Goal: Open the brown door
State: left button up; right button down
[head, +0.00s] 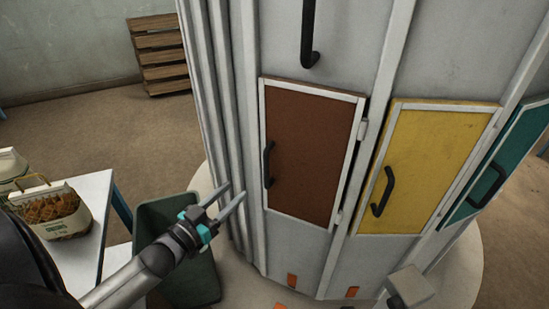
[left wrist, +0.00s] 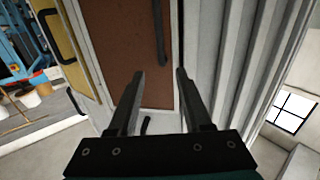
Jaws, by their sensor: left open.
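The brown door (head: 312,150) is a white-framed panel low on a tall grey many-sided cabinet. It looks shut, with hinges on its right edge in the head view. Its dark upright handle (head: 268,165) is near its left edge. My left gripper (head: 232,190) is open and empty, left of and below the handle, apart from it. In the left wrist view, the open fingers (left wrist: 159,74) point toward the brown door (left wrist: 115,40), with the handle (left wrist: 159,30) beyond their tips, roughly in line with the gap.
A yellow door (head: 425,160) and a teal door (head: 500,165) are on the cabinet to the right. A dark green bin (head: 185,285) stands below my left arm. A white table (head: 85,240) with a basket (head: 55,212) is at the left. Wooden pallets (head: 160,55) stand behind.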

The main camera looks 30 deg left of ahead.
pick_arm(q)
jog(key=b, duration=0.2)
send_over(267, 183)
jog(key=shift+w+a, duration=0.25)
jog(key=shift+w, duration=0.05)
dwell(0.3)
grip_shut()
jog(key=shift+f, duration=0.1)
dwell(1.2)
